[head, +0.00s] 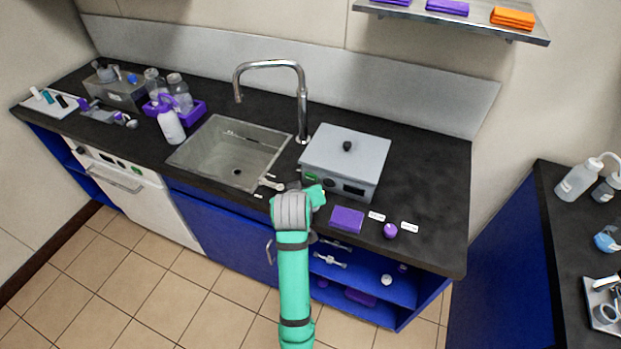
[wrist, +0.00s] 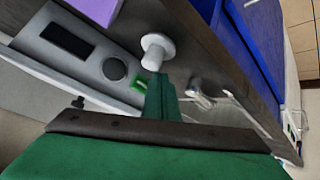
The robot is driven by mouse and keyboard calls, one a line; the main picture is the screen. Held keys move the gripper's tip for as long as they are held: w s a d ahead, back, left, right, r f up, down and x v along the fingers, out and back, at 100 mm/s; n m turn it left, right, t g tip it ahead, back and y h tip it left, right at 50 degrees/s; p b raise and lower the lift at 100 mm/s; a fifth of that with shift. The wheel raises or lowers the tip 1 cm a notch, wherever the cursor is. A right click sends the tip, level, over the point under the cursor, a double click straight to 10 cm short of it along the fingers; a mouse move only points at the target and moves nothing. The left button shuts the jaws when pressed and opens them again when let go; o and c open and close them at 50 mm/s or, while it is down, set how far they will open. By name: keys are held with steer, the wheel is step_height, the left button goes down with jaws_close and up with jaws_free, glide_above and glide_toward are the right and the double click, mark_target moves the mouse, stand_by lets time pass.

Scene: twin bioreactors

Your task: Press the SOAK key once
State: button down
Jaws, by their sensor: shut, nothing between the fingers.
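A grey lidded box unit (head: 345,160) stands on the dark counter right of the sink. Its front has a green key (head: 311,177) and a dark display. In the wrist view the green key (wrist: 138,84) sits beside a round dark knob (wrist: 115,68) and the display (wrist: 67,40). No SOAK lettering is legible. My gripper (head: 318,193) is shut and empty at the front of the unit, near the green key. In the wrist view its green fingers (wrist: 161,97) lie just right of the key; whether they touch it cannot be told.
A white knob-like piece (wrist: 157,50) is close to my fingertips. A purple block (head: 347,219) and a small purple item (head: 390,230) lie on the counter to the right. The sink (head: 225,158) and tall faucet (head: 302,95) are left. An open shelf (head: 385,290) is below.

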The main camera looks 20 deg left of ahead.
mark_target(309, 181)
steer(key=shift+w, duration=1.15)
stand_by(1.3)
steer(key=shift+w, duration=0.4)
steer(key=shift+w+d, duration=0.1)
steer(key=shift+w, duration=0.3)
stand_by(0.6)
steer(key=shift+s, duration=0.85)
steer(key=shift+s, duration=2.5)
